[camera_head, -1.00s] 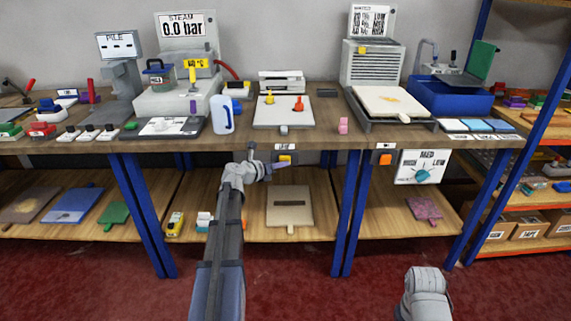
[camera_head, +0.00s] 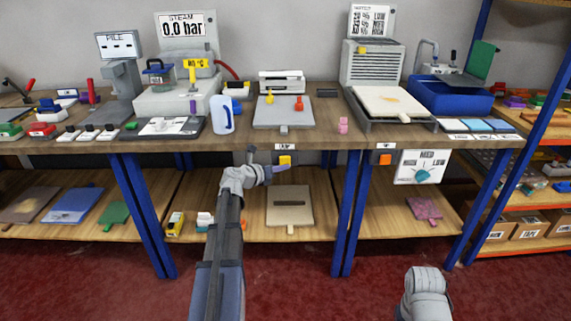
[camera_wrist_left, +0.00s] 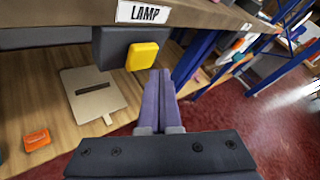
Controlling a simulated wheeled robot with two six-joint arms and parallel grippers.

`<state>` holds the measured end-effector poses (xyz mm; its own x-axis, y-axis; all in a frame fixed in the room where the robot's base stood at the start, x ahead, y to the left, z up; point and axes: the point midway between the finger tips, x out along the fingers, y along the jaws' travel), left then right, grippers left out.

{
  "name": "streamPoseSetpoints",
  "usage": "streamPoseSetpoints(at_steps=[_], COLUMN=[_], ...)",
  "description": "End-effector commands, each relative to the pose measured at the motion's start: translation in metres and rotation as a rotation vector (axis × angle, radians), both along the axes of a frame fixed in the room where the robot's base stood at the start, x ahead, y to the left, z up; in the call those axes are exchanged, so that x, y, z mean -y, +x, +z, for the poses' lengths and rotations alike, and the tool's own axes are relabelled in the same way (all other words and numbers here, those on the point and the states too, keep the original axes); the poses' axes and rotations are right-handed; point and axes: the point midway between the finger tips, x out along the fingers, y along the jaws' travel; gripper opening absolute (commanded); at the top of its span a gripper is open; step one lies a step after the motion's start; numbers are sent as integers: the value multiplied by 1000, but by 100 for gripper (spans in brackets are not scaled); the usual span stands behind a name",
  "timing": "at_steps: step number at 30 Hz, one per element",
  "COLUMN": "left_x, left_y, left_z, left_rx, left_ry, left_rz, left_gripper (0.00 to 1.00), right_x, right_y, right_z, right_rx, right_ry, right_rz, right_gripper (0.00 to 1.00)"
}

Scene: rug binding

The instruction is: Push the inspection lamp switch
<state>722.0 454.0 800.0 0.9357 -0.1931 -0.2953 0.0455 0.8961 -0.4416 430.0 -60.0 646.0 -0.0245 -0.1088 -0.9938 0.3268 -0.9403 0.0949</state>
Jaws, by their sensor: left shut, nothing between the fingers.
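The lamp switch is a yellow square button (camera_head: 285,160) on a dark box under the front edge of the bench, below a small LAMP label (camera_head: 285,147). In the left wrist view the yellow button (camera_wrist_left: 142,56) and the LAMP label (camera_wrist_left: 143,13) show large. My left gripper (camera_head: 287,166) is shut and empty, its purple fingers pointing at the area beside the button. In the left wrist view the fingertips (camera_wrist_left: 160,74) appear just right of and below the button; I cannot tell whether they touch it. My right gripper is out of view.
A board (camera_head: 290,206) lies on the lower shelf under the switch. An orange button (camera_head: 385,160) and a dial panel (camera_head: 422,167) hang to the right. Blue legs (camera_head: 345,215) stand beside the switch bay. A white jug (camera_head: 221,114) stands near the bench edge above.

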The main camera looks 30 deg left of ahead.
Motion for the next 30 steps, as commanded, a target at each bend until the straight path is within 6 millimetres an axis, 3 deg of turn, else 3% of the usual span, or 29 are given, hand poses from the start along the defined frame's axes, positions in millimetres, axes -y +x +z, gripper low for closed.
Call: streamPoseSetpoints(at_steps=[18,30], left_x=[29,31], left_y=[-47,-50], left_z=[0,0], left_rx=[0,0], left_ry=[0,0], left_rz=[0,0], left_gripper=[0,0], right_x=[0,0], right_y=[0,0], right_z=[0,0], right_rx=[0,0], right_ry=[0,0], right_rz=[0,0], right_gripper=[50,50])
